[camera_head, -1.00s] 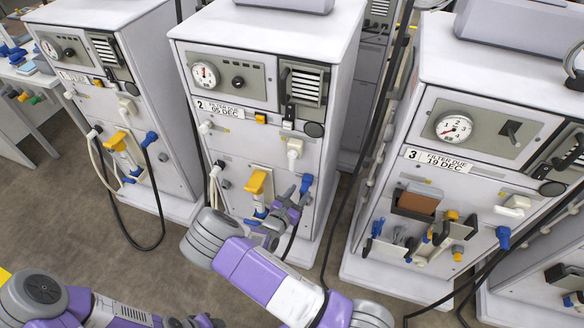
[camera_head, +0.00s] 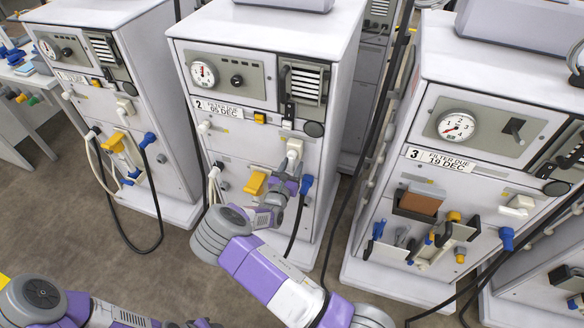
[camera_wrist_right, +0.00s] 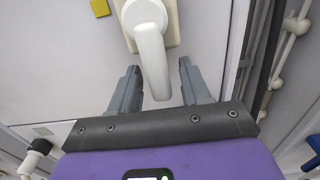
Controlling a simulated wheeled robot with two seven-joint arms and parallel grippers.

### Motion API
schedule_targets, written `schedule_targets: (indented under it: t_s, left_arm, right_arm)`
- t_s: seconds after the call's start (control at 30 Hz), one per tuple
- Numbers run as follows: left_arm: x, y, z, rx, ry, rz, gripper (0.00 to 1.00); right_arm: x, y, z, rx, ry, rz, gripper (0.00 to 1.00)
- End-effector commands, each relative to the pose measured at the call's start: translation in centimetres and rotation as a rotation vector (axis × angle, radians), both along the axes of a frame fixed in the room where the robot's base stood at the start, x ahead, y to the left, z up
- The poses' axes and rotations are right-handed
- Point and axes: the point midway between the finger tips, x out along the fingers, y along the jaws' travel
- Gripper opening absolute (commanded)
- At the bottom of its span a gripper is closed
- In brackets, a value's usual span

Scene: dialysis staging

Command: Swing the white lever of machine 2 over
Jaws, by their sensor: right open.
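Machine 2 (camera_head: 255,125) stands in the middle of the head view, with a "2 FILTER DUE 05 DEC" label. Its white lever (camera_head: 294,148) is on the front panel, right of centre. In the right wrist view the white lever (camera_wrist_right: 151,60) hangs from its mount with its handle pointing down between the fingers. My right gripper (camera_head: 291,170) is open just below the lever; in the wrist view its two fingers (camera_wrist_right: 157,85) stand either side of the handle, with gaps visible. My left arm shows at the lower left of the head view, but its gripper is out of view.
Machine 2 also has a yellow handle (camera_head: 256,183) left of my gripper and a blue handle (camera_head: 306,185) close on its right. Machine 1 (camera_head: 160,100) stands to the left and machine 3 (camera_head: 455,190) to the right. Dark hoses hang between the machines.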

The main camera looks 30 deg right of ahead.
Motion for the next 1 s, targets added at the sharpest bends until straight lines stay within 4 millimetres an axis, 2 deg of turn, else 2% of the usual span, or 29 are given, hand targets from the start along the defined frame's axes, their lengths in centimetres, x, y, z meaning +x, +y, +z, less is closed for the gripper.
schedule_targets:
  t_s: [0.07, 0.37, 0.77, 1.0]
  left_arm:
    - [0.0, 0.0, 0.01, 0.0, 0.0, 0.0, 0.43]
    - [0.0, 0.0, 0.01, 0.0, 0.0, 0.0, 0.43]
    - [0.0, 0.0, 0.11, 0.0, 0.0, 0.0, 0.43]
    - [0.0, -0.01, 0.64, 0.0, 0.0, 0.0, 0.43]
  right_arm:
    - [-0.02, -0.01, 0.0, 0.0, 0.0, 0.0, 0.45]
    - [-0.05, 0.01, -0.04, 0.001, 0.001, -0.001, 0.0]
    - [0.0, 0.08, -0.05, 0.012, -0.011, -0.001, 0.0]
    - [0.43, 0.42, 0.01, 0.076, -0.085, -0.003, 0.0]
